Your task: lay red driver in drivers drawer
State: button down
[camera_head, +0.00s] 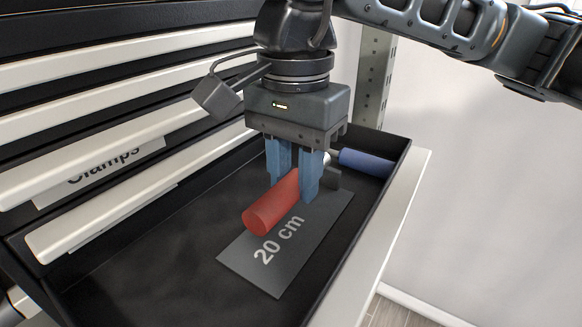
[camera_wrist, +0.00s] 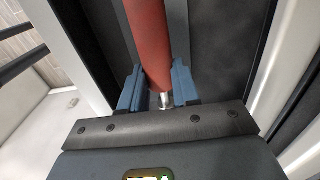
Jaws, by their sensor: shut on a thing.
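The red driver (camera_head: 269,205) has a thick red handle and a pale metal shaft at its far end. My gripper (camera_head: 292,188) points down with its blue fingers shut on the handle near the shaft end. In the wrist view the red handle (camera_wrist: 149,35) runs between the two blue fingers (camera_wrist: 158,88). The driver is inside the open black drawer (camera_head: 125,265), over a grey plate marked "20 cm" (camera_head: 318,222). I cannot tell whether the driver touches the plate.
A blue-handled tool (camera_head: 366,163) lies at the drawer's far end, close to my fingers. Closed drawers with white handles, one labelled "Clamps" (camera_head: 100,172), rise at the left. The drawer's left part is bare. A perforated metal post (camera_head: 374,80) stands behind.

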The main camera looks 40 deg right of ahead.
aim_at(295, 223)
jog(key=shift+f+b, duration=0.15)
jog(key=shift+b, duration=0.65)
notch_tip(295, 223, down, 4)
jog(key=b, duration=0.4)
jog(key=shift+r+b, duration=0.25)
jog(key=shift+b, duration=0.15)
jog(key=shift+f+b, duration=0.45)
jog(key=shift+b, duration=0.2)
jog(key=c, duration=0.7)
grip_release()
jog(key=shift+c, duration=0.2)
jog(key=shift+r+b, duration=0.3)
jog(key=shift+r, duration=3.65)
